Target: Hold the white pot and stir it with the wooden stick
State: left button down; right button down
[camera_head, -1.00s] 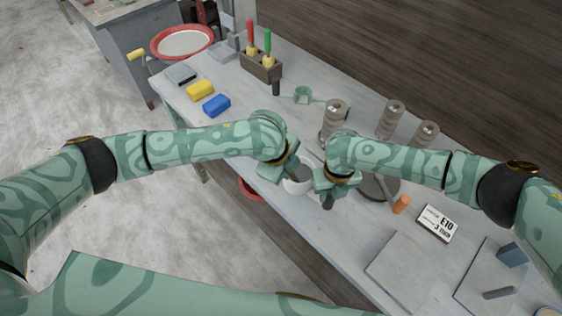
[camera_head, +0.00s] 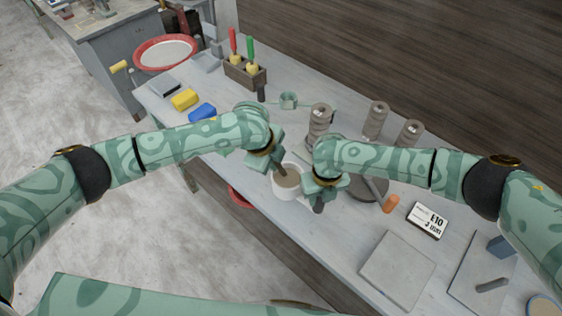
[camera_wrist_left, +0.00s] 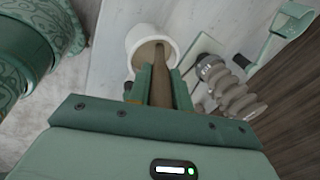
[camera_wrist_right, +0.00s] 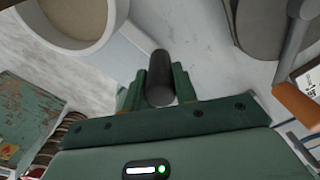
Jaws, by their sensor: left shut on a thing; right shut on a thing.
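The white pot (camera_head: 286,193) stands on the grey bench near its front edge, with brownish content inside. My left gripper (camera_head: 271,162) is above the pot, shut on the wooden stick (camera_head: 282,172). In the left wrist view the stick (camera_wrist_left: 160,82) runs from between the fingers to over the pot's mouth (camera_wrist_left: 146,40); its lower end is inside the pot opening. My right gripper (camera_head: 322,192) is right beside the pot, shut on a dark cylindrical handle (camera_wrist_right: 160,78). In the right wrist view the handle points toward the pot's wall (camera_wrist_right: 117,48); the join is partly unclear.
Coiled grey clay stacks (camera_head: 320,122) stand behind my right gripper. An orange-handled tool (camera_head: 391,204), a price sign (camera_head: 427,221) and flat slabs (camera_head: 397,270) lie to the right. Blue (camera_head: 202,112) and yellow (camera_head: 185,99) blocks and a wooden tool holder (camera_head: 245,72) are at the left.

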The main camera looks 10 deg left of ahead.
pick_arm(q)
jog(key=shift+s+d, duration=1)
jog(key=shift+s, duration=1.1)
notch_tip(320, 180, up, 11)
jog(key=w+a, duration=0.1)
jog(key=w, duration=0.1)
jog(key=shift+w, duration=0.25)
dwell(0.4)
